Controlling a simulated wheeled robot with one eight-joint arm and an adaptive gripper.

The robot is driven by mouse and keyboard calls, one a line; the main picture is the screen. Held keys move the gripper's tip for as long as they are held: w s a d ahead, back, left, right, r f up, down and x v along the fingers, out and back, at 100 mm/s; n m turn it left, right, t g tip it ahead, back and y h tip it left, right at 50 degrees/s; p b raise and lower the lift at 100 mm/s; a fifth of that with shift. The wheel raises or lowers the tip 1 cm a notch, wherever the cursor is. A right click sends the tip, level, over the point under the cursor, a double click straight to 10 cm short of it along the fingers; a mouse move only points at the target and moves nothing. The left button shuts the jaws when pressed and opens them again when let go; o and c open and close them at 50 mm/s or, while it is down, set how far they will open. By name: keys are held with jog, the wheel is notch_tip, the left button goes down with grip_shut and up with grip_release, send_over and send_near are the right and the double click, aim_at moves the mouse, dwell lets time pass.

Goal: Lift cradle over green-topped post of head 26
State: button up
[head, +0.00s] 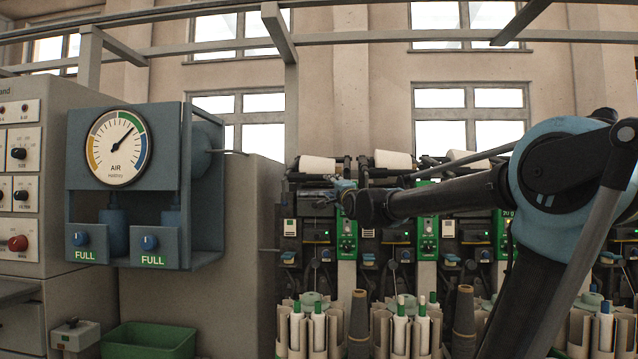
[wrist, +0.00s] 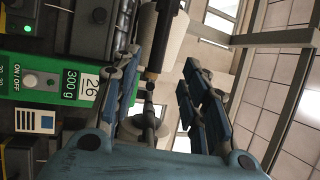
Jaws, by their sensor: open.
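My gripper (wrist: 160,95) is open in the wrist view, its blue-padded fingers apart. A dark bar with a brass-coloured band (wrist: 156,66), which looks like part of the cradle, lies between the fingers; I cannot tell whether they touch it. A white cone (wrist: 178,38) is just beyond it. The head 26 label (wrist: 91,86) is on a green panel left of the fingers. In the head view my gripper (head: 318,195) is at the leftmost winding head, below its white cone (head: 318,164).
The air gauge cabinet (head: 124,150) and a grey control cabinet (head: 22,180) stand left. A green bin (head: 150,342) is low in front. More winding heads (head: 430,235) run right, behind my arm. Dark cones (head: 358,320) stand before the machine.

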aim_at(320, 178)
jog(key=x, duration=1.5)
jog(key=shift+w+a+r, duration=0.1)
jog(key=shift+w, duration=0.3)
grip_shut()
